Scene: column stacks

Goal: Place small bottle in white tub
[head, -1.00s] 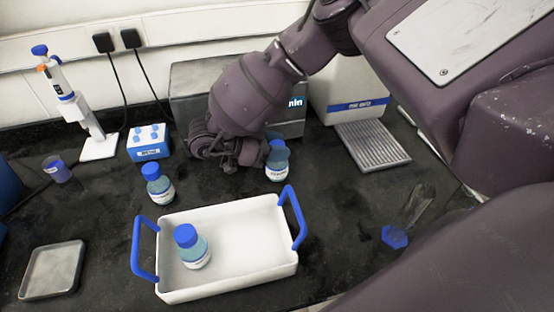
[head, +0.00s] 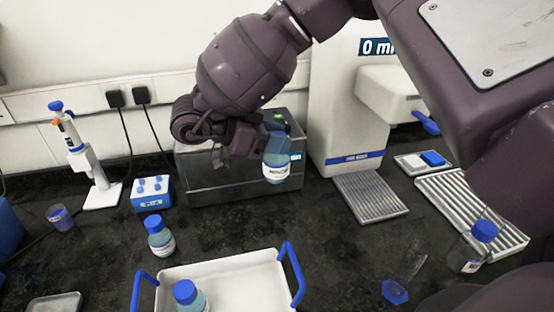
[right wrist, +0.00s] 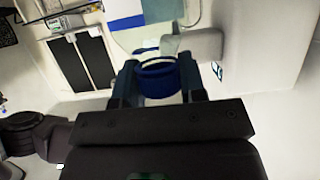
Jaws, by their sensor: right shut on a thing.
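My right gripper (head: 268,138) is shut on a small blue-capped bottle (head: 276,166) with pale blue liquid and a white label. It holds the bottle up off the bench, in front of the grey box. In the right wrist view, the bottle's blue cap (right wrist: 159,80) sits between the two fingers (right wrist: 160,84). The white tub (head: 240,272) with blue handles is below, cut off by the lower edge of the head view. Another blue-capped bottle (head: 187,294) stands in its left part. A similar bottle (head: 160,240) stands on the bench behind the tub. My left gripper is not in view.
A pipette on a stand (head: 82,165), a blue tube rack (head: 151,194) and a small beaker (head: 60,217) are at the left. A white dispenser (head: 340,100) and another bottle (head: 478,248) are at the right. Dark bench right of the tub is mostly clear.

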